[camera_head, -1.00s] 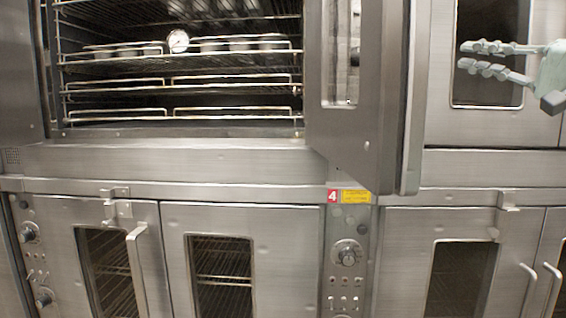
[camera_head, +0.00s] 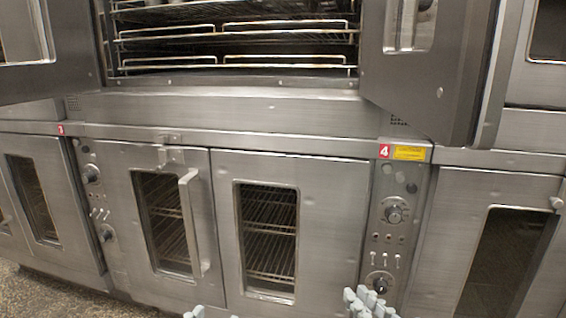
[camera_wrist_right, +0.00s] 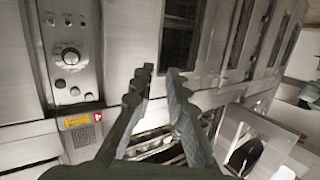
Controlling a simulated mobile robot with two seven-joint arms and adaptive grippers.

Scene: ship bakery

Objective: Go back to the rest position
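My right gripper (camera_head: 368,303) shows at the bottom edge of the head view, in front of the lower oven, with only its pale fingertips in the picture. In the right wrist view its two dark fingers (camera_wrist_right: 161,72) stand apart with an empty gap between them. Small pale tips of my left gripper (camera_head: 205,312) just show at the bottom edge of the head view. The rest of it is cut off, so its opening cannot be judged.
The upper oven's right door (camera_head: 432,65) and left door (camera_head: 25,50) stand open. Inside are wire racks (camera_head: 235,45). The lower oven doors (camera_head: 330,215) are shut, with a protruding handle (camera_head: 190,220). A control panel (camera_head: 395,215) stands right. Floor (camera_head: 60,295) shows lower left.

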